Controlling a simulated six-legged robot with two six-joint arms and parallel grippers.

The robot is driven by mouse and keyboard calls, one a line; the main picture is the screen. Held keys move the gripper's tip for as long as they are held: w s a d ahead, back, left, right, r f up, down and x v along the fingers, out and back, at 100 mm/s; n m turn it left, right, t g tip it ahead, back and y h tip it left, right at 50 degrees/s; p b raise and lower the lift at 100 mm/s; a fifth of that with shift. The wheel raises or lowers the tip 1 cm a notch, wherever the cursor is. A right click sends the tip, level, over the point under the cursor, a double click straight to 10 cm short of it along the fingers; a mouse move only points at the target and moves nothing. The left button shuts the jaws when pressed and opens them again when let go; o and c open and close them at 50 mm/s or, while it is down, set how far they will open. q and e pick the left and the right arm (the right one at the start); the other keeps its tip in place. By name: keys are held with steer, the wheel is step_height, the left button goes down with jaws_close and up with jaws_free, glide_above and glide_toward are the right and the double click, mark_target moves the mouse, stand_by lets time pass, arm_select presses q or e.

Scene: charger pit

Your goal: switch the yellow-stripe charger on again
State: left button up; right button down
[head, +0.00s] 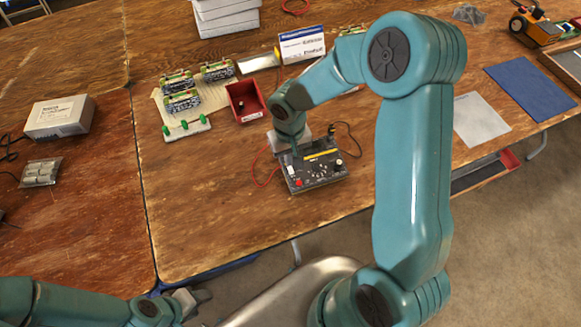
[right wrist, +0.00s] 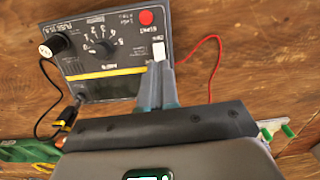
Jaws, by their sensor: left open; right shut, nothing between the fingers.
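The dark charger (head: 325,172) with a yellow stripe (head: 322,154) lies on the wooden bench. It also shows in the right wrist view (right wrist: 84,52), with a numbered dial, a red button (right wrist: 146,18) and a white switch (right wrist: 158,51) on its face. The dark display beside the stripe shows no readable figures. My right gripper (right wrist: 158,66) is shut and empty, its tips at the white switch's lower end; I cannot tell whether they touch it. The forearm comes down over the charger's left side in the head view. My left gripper (head: 192,297) is open and empty, off the bench's front edge.
A red bin (head: 236,108), several battery packs (head: 181,102) and a board with green parts (head: 186,129) stand left of the charger. A red lead (right wrist: 214,72) and a black lead (right wrist: 43,92) run from it. A sign (head: 302,44) stands behind. Bench front is clear.

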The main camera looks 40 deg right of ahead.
steer(key=shift+f+b, duration=0.95)
stand_by(0.6)
steer(key=shift+r, duration=0.1)
steer(key=shift+r+p, duration=2.25)
steer(key=shift+r, duration=1.25)
